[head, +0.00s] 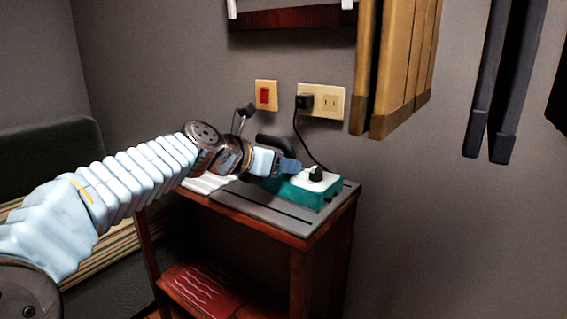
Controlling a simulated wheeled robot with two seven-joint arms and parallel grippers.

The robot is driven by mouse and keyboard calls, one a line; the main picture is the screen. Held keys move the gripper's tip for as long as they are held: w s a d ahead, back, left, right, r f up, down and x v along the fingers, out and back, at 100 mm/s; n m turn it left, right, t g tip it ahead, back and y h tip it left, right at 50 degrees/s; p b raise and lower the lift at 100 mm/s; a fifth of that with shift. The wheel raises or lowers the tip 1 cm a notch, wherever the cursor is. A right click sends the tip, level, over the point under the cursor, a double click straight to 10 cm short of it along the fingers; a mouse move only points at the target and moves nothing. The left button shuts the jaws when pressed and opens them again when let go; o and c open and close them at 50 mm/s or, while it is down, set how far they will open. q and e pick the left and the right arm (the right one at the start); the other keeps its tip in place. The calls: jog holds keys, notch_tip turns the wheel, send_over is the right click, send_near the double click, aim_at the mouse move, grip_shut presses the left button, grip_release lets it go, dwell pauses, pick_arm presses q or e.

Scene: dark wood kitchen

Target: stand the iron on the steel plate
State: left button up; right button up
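A teal and white thing with a black knob (308,187), which looks like the iron, rests low on the right part of the grey steel plate (264,207) on the small wooden table. My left gripper (280,164) is right at its left end and covers part of it. A dark rounded shape (275,144) shows just behind the gripper; I cannot tell if it belongs to the iron. The gripper's fingers overlap these things, so I cannot tell whether they are closed on anything. My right gripper is not in view.
A black cord runs from a plug in the wall outlet (329,102) down to the teal thing. A red switch (265,95) is beside the outlet. Wooden boards (398,65) hang above right. A dark green seat (50,165) stands at left. The table's lower shelf (205,287) shows below.

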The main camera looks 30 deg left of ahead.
pick_arm(q)
jog(key=o, duration=0.3)
jog(key=shift+r, duration=0.15)
jog(key=v, duration=1.2)
jog(key=shift+p, duration=0.35)
